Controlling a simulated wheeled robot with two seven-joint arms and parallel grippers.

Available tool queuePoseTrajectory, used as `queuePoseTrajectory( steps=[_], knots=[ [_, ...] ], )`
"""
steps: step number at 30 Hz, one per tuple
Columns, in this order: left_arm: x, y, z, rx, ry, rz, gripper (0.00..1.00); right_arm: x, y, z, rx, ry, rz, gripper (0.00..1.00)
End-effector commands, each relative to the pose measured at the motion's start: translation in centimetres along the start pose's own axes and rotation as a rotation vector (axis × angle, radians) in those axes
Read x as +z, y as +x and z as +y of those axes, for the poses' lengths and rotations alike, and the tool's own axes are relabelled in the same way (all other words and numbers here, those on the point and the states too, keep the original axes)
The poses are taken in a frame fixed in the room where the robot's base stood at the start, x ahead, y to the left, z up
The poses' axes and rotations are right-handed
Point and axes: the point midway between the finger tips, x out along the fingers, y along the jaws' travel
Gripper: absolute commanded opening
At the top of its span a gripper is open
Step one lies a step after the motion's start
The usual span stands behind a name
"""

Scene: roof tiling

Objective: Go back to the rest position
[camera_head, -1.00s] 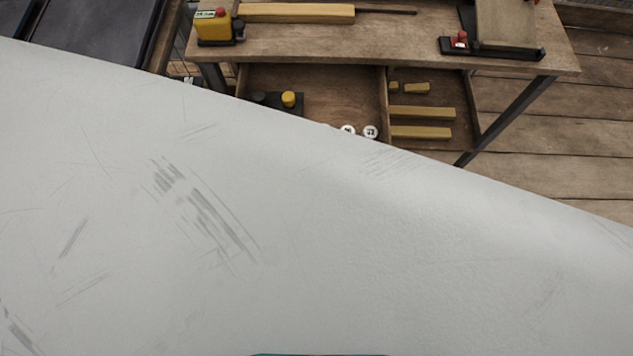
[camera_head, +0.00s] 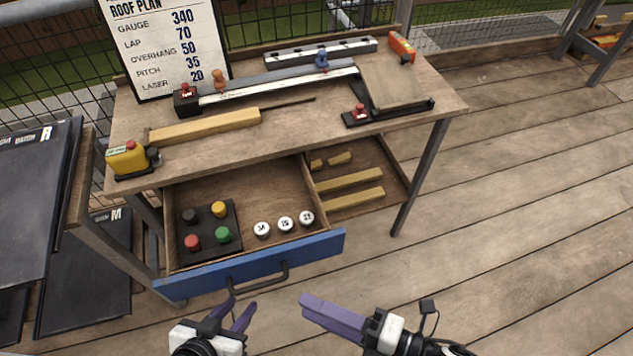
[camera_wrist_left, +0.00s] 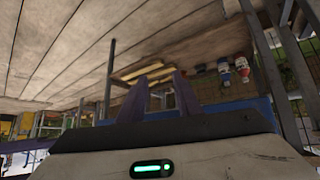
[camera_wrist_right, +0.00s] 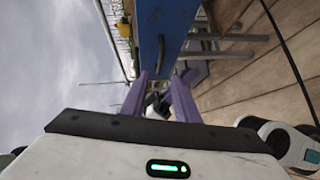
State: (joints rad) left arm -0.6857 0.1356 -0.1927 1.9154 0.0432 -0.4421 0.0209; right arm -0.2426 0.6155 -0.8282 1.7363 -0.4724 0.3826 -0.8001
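My left gripper (camera_head: 241,292) is low in the head view, just in front of the open drawer's handle. Its purple fingers are apart with nothing between them, also in the left wrist view (camera_wrist_left: 160,78). My right gripper (camera_head: 304,302) is to the right of it, pointing left over the plank floor in the head view. In the right wrist view (camera_wrist_right: 160,76) its two fingers are apart and empty. Neither gripper visibly touches anything. The blue-fronted drawer (camera_head: 250,270) stands open under the workbench (camera_head: 300,120).
A roof plan board (camera_head: 165,45) stands at the back. Dark panels (camera_head: 35,200) are at the left. The plank floor (camera_head: 510,220) is clear at the right.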

Motion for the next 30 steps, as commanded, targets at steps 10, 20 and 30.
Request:
queuePoseTrajectory(
  steps=[10,20,30],
  knots=[
    [-0.1,0.0,0.0,0.0,0.0,0.002,0.31,4.2,0.6,0.7,0.026,0.323,-0.228,0.28],
    [-0.1,0.0,0.0,0.0,0.0,0.003,0.31,11.6,-9.7,-8.2,0.214,1.569,-0.972,0.28],
    [-0.1,0.0,0.0,0.0,0.0,0.002,0.31,10.8,-12.4,-10.6,0.267,1.784,-1.094,0.28]
  ],
)
